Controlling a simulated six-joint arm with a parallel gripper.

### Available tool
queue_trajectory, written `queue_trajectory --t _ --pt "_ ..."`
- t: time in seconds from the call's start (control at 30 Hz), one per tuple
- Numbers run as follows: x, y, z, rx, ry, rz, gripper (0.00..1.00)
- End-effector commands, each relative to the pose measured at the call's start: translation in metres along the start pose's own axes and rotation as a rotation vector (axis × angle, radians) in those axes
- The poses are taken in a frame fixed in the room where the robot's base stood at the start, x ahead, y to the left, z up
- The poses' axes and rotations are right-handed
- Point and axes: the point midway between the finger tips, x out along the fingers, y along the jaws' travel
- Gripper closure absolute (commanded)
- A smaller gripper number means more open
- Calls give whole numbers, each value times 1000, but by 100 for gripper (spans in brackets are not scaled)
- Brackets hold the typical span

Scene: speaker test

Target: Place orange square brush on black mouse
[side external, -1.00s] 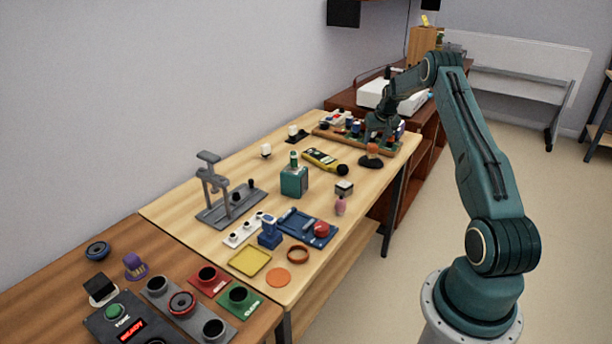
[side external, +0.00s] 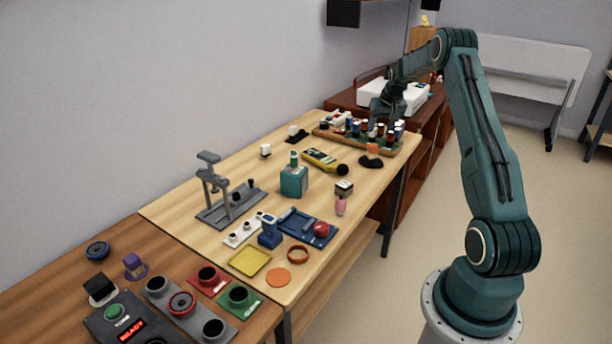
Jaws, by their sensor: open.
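A small orange piece (side external: 372,149), which looks like the orange square brush, stands on top of a low black rounded object (side external: 370,162), which looks like the black mouse. They sit near the right edge of the light wooden table. The brush appears upright, but its bristles are too small to make out. My gripper (side external: 384,115) is open and empty, raised above and behind the brush, clear of it. Its fingertips are dark and small in this view.
A wooden rack (side external: 358,144) with several small coloured items lies just behind the mouse, below my gripper.

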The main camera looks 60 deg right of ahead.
Motion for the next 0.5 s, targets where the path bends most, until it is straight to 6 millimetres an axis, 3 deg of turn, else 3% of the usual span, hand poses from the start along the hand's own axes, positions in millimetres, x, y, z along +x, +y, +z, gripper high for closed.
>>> queue_trajectory --t 0.3,0.5 --pt "-3 -3 -1 -4 2 -1 48" --pt "-27 -29 -1 -34 7 -12 48"
